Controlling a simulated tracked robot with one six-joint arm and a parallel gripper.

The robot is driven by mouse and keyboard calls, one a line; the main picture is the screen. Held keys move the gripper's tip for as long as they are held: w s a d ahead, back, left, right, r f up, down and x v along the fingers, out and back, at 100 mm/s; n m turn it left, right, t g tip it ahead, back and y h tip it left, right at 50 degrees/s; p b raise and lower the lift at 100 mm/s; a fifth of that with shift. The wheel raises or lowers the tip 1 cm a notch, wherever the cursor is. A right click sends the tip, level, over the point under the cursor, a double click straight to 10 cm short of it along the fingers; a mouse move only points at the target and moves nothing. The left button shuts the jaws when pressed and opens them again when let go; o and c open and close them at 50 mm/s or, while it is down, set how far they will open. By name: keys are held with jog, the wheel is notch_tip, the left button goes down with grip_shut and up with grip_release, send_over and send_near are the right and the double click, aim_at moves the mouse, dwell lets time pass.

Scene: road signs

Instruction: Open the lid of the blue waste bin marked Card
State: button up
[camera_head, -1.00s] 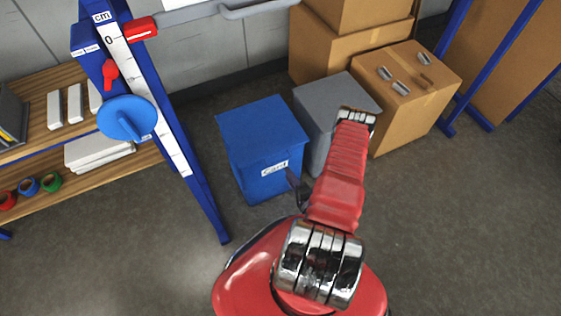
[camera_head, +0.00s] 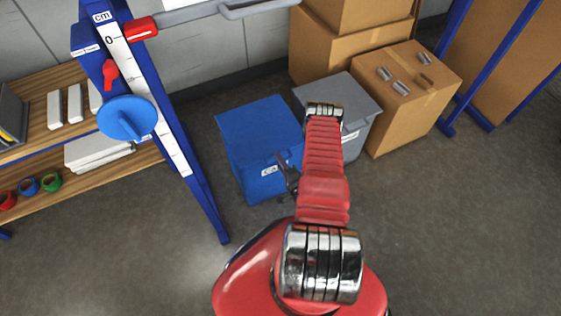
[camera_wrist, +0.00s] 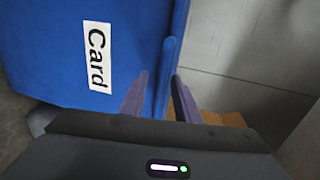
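The blue bin marked Card (camera_head: 246,175) stands on the floor in the head view, its flat blue lid (camera_head: 255,125) closed. My arm covers part of its right side. In the wrist view the bin's front (camera_wrist: 50,45) appears turned sideways, with the white Card label (camera_wrist: 97,57) and the lid's edge (camera_wrist: 169,60) to its right. My gripper (camera_wrist: 160,85) is open, its two fingers apart on either side of the lid edge in the picture. I cannot tell whether they touch it. In the head view my gripper (camera_head: 283,168) is small and dark, at the bin's front.
A grey bin (camera_head: 340,93) stands right beside the blue one, partly behind my arm. Cardboard boxes (camera_head: 395,125) are behind and to the right. A blue rack post (camera_head: 200,190) and wooden shelves (camera_head: 60,195) stand left. The floor at the right is clear.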

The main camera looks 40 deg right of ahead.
jog(key=shift+c, duration=0.4)
grip_shut()
jog(key=shift+s+d, duration=0.1)
jog(key=shift+d, duration=0.15)
jog(key=shift+a, duration=0.15)
